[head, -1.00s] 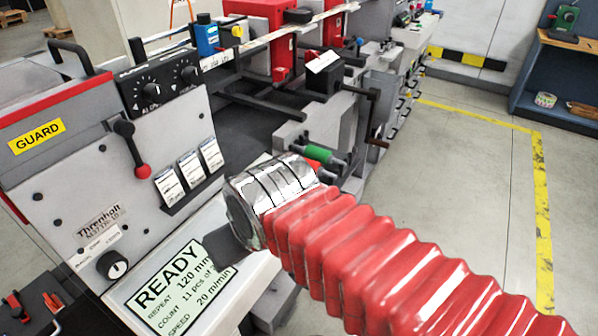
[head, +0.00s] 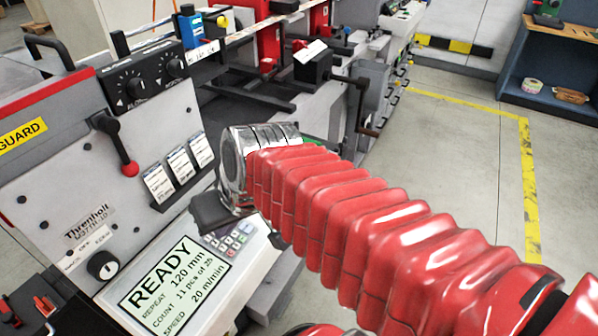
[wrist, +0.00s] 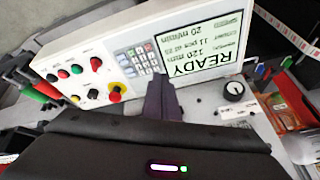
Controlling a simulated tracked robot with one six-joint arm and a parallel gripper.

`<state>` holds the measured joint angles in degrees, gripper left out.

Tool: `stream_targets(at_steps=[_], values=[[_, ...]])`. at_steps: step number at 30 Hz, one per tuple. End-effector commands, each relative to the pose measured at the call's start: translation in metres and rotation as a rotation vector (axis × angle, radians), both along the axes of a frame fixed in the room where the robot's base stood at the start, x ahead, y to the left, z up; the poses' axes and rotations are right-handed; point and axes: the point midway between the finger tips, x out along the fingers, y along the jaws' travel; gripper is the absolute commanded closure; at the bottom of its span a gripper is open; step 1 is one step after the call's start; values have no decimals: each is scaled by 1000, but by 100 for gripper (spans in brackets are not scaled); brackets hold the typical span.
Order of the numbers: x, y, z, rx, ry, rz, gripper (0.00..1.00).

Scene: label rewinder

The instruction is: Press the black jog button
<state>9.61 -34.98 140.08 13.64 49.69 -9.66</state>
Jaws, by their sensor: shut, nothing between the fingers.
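My gripper (head: 212,212) is shut and empty, a dark shape over the upper right of the control panel in the head view. In the wrist view my gripper (wrist: 161,98) points at the panel, between the keypad and the display. A black round control (wrist: 93,94) sits beside the red stop button (wrist: 115,92) on its yellow base. It may be the jog button; its label is unreadable. Green and red buttons are on the same panel. In the head view my arm hides this button area. My fingertips are to the side of the black control; whether they touch the panel is unclear.
The display (head: 165,280) reads READY, and the keypad (head: 232,240) is beside it. A red-knobbed lever (head: 130,168) sticks out of the machine's front plate. A crank handle (head: 368,130) stands behind my arm. The floor at right is clear.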

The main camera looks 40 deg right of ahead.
Motion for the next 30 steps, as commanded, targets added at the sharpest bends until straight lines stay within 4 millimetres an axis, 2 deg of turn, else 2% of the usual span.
stream_targets(at_steps=[8,14,17,21,27,30], values=[[50,-45,-2,175,-45,-138,100],[83,-98,-2,274,-122,-258,100],[96,-131,-3,315,-170,-325,100],[108,-186,-5,356,-247,-431,100],[110,-267,-10,387,-354,-579,100],[108,-294,-12,390,-391,-626,100]])
